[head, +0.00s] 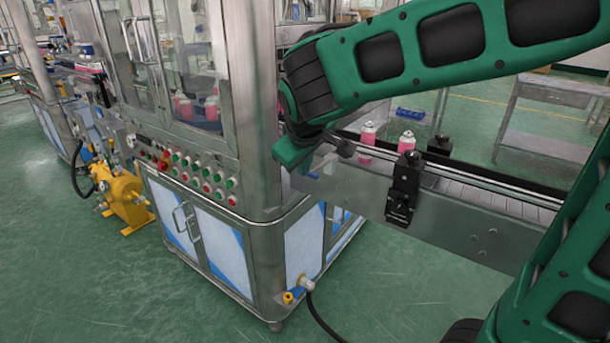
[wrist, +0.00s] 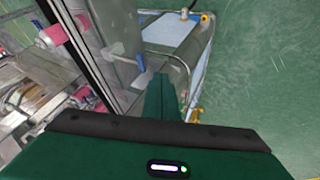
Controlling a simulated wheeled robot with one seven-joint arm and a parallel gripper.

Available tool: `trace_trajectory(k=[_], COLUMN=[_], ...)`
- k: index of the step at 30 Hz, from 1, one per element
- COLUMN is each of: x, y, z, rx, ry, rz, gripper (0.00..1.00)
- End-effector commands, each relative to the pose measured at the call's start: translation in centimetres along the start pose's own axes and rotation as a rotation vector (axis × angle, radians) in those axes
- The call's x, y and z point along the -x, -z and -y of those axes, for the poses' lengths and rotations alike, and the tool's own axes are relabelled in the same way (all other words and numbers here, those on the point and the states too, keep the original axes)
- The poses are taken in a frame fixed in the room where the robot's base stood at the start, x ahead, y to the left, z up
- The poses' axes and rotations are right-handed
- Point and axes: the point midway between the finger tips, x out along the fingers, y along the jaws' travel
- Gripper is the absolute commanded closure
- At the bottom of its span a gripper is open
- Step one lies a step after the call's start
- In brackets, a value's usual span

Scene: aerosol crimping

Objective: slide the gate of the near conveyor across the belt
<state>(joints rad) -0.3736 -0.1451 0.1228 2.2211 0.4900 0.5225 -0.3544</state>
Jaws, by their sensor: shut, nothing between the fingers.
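The near conveyor (head: 465,212) runs from the machine toward the lower right in the head view. A black gate unit (head: 403,188) is mounted on its near side wall, and a second black block (head: 440,145) stands at the far side of the belt. My gripper (head: 287,158) is near the conveyor's machine end, left of the gate unit and apart from it. In the wrist view its green fingers (wrist: 170,93) are together with nothing seen between them. I cannot make out the gate unit in the wrist view.
Pink cans with white tops (head: 367,132) (head: 406,142) stand on the belt, close to the gate unit. The crimping machine cabinet (head: 225,225) stands beside my gripper. A grey bracket (wrist: 118,50) juts near my fingers. The green floor in front is open.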

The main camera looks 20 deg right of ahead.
Motion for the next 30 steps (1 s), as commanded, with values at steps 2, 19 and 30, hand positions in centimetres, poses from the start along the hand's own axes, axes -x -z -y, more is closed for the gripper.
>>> trace_trajectory(k=[2, 19, 30], x=[-0.1, -8.8, -11.5], y=[0.9, 1.1, 1.3], z=[0.7, 0.8, -2.4], rx=[0.021, 0.024, 0.02], ry=[0.0, -0.001, -0.001], rz=[-0.016, -0.015, -0.019], gripper=[1.0, 1.0, 1.0])
